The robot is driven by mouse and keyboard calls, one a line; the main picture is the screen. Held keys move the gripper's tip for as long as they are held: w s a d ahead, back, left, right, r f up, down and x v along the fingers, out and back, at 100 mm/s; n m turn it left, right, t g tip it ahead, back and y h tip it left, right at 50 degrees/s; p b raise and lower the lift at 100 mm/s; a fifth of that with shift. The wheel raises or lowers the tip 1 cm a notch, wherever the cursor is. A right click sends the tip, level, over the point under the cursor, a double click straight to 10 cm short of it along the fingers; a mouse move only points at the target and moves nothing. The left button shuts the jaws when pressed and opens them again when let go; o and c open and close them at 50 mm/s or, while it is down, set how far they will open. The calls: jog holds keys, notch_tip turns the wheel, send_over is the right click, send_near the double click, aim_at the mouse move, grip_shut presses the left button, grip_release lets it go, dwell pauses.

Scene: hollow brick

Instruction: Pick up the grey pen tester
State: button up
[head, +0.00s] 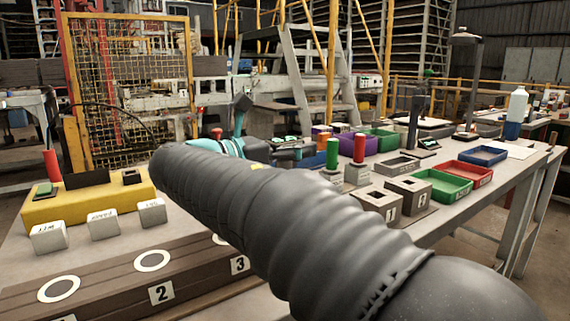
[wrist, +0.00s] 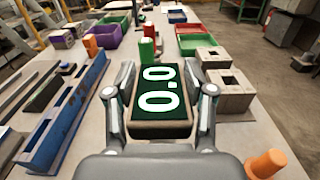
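In the wrist view a grey-beige block (wrist: 162,131) with a dark green display reading 0.0 lies between the fingers of my gripper (wrist: 161,100). It looks like the pen tester. One finger is along each side, close to it, with at most a thin gap. I cannot tell whether they press on it or whether it rests on the table. In the head view my dark arm crosses the middle and hides the gripper and this block.
The bench holds a blue rail (wrist: 72,120) at left, grey hollow bricks (wrist: 228,96) at right, an orange cylinder (wrist: 266,163) near front right, and a green cylinder (wrist: 147,50) behind the block. Coloured bins (head: 440,185) stand farther back.

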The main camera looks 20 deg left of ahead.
jog(key=c, duration=0.8)
grip_shut()
jog(key=shift+r, duration=0.8)
notch_tip(320, 180, up, 3)
jog(key=shift+f+p, duration=0.2)
jog(key=shift+p, duration=0.3)
jog(key=w+d+r, duration=0.1)
jog(key=d+r, duration=0.5)
jog(key=d, duration=0.5)
jog(key=shift+w+d+r, duration=0.15)
jog(key=shift+d+r, duration=0.15)
jog(key=shift+r, duration=0.1)
